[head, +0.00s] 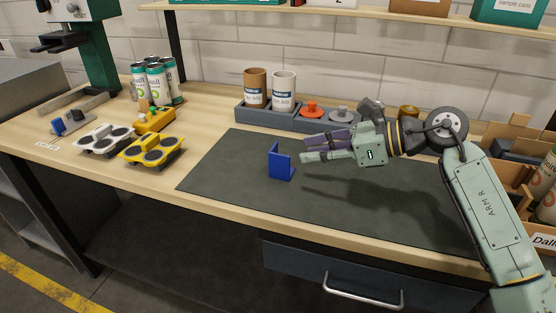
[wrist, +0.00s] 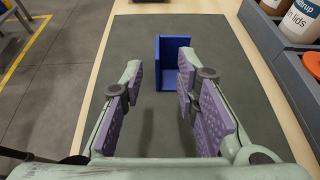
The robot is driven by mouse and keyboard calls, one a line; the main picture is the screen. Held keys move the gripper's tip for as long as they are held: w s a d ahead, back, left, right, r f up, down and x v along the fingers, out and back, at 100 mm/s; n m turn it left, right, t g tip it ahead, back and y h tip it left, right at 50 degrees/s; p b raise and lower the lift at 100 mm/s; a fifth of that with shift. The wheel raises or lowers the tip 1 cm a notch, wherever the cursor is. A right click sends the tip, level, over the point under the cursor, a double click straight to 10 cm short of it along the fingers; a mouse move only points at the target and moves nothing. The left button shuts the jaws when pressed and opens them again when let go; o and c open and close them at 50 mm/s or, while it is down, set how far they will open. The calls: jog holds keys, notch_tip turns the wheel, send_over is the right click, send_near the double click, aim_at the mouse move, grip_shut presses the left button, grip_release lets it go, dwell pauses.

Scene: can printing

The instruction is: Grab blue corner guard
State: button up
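The blue corner guard (head: 281,163) stands upright on the dark mat (head: 225,165), left of my gripper in the head view. It is an L-shaped piece with an upright wall and a flat foot. My gripper (head: 303,149) is above the mat, with its fingers pointing left toward the guard. In the wrist view the guard (wrist: 172,62) lies ahead of the fingertips, a little right of the middle. My gripper (wrist: 163,80) is open, its purple pads well apart, with nothing between them.
A blue-grey tray (head: 262,117) with containers and lids stands behind the mat. Yellow (head: 150,150) and white (head: 104,139) holders sit on the bench at left, near several cans (head: 172,80). Boxes (head: 510,165) stand at right. The mat around the guard is clear.

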aim_at(282, 161)
jog(key=shift+x, duration=0.85)
jog(key=p+x, duration=0.3)
jog(key=x, duration=0.1)
jog(key=shift+s+a+r, duration=0.15)
jog(key=shift+a+r, duration=0.05)
jog(key=shift+a, duration=0.1)
jog(key=shift+a+f, duration=0.4)
jog(key=shift+c, duration=0.4)
grip_shut()
